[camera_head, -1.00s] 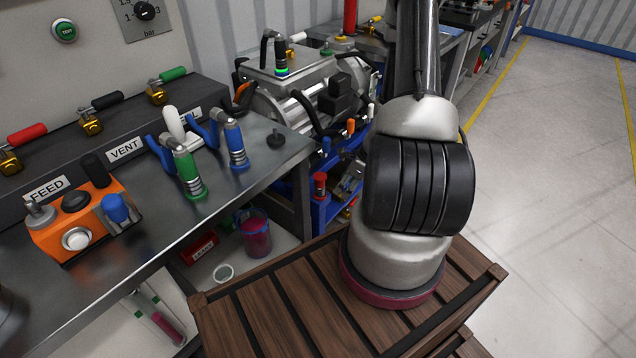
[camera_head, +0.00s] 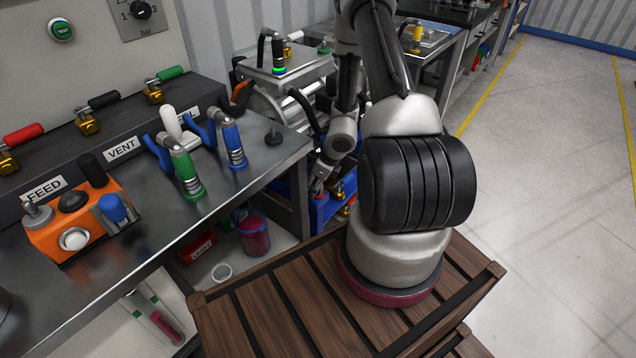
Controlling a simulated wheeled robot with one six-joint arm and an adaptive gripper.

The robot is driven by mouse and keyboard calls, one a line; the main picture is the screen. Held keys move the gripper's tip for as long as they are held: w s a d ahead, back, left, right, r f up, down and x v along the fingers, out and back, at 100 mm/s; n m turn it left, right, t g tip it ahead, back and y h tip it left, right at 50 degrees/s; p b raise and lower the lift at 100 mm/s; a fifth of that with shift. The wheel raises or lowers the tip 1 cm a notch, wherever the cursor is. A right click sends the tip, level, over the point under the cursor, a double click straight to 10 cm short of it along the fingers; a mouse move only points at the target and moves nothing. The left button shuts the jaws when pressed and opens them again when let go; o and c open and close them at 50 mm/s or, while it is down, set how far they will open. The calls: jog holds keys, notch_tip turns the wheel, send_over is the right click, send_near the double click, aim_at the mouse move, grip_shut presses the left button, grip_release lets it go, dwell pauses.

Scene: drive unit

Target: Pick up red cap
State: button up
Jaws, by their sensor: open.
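My gripper (camera_head: 319,184) is small in view, reaching down beside the right end of the metal bench, over the blue rack (camera_head: 322,212). Its jaws are open. I cannot see anything held between them. The red cap that stood on the blue rack a second ago is not clearly visible now. My gripper and wrist cover that spot, so I cannot tell whether the fingers touch the cap.
The metal bench (camera_head: 262,165) edge is close to the left of my gripper. A blue-handled valve (camera_head: 233,145) and a green one (camera_head: 187,172) stand on it. A pump unit (camera_head: 285,85) stands behind. A dark red container (camera_head: 254,236) is below the bench.

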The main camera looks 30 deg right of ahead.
jog(key=shift+c, duration=0.2)
jog(key=c, duration=1.2)
jog(key=shift+r, duration=0.1)
jog(key=shift+r, duration=0.6)
notch_tip(320, 180, up, 2)
jog(key=shift+r, duration=0.25)
jog(key=s+d, duration=1)
jog(key=s, duration=0.4)
jog(key=shift+s+d+f, duration=0.15)
jog(key=shift+s+f, duration=0.05)
jog(key=shift+s, duration=0.2)
jog(key=shift+r, duration=0.7)
